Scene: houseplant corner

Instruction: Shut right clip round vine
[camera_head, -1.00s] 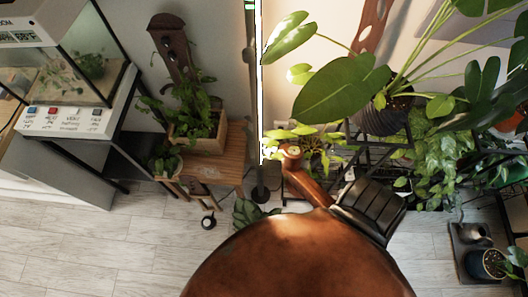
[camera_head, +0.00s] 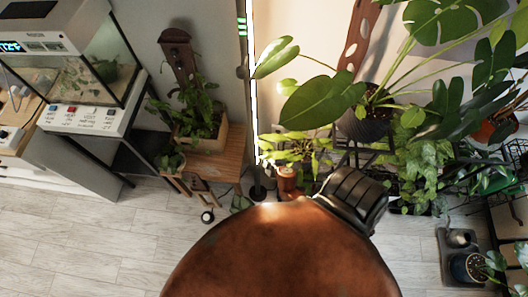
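I cannot make out the right clip or a clip around any vine. A trailing green plant (camera_head: 198,98) grows in a wooden planter (camera_head: 203,138) in front of a brown upright board (camera_head: 177,52) at the left. A brown slotted board (camera_head: 356,36) stands at the right behind a broad-leaved plant (camera_head: 320,101). A dark ribbed part, seemingly of my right gripper (camera_head: 353,198), shows low in the middle, and its fingertips cannot be made out. Nothing held is visible. My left gripper is out of view.
A large brown rounded shape, apparently my own arm, hides the bottom middle. A glass tank (camera_head: 92,71) stands at the left. A small wooden table (camera_head: 217,164) carries the planter. Dense pots and leaves crowd the right. Pale floor (camera_head: 70,240) is clear at lower left.

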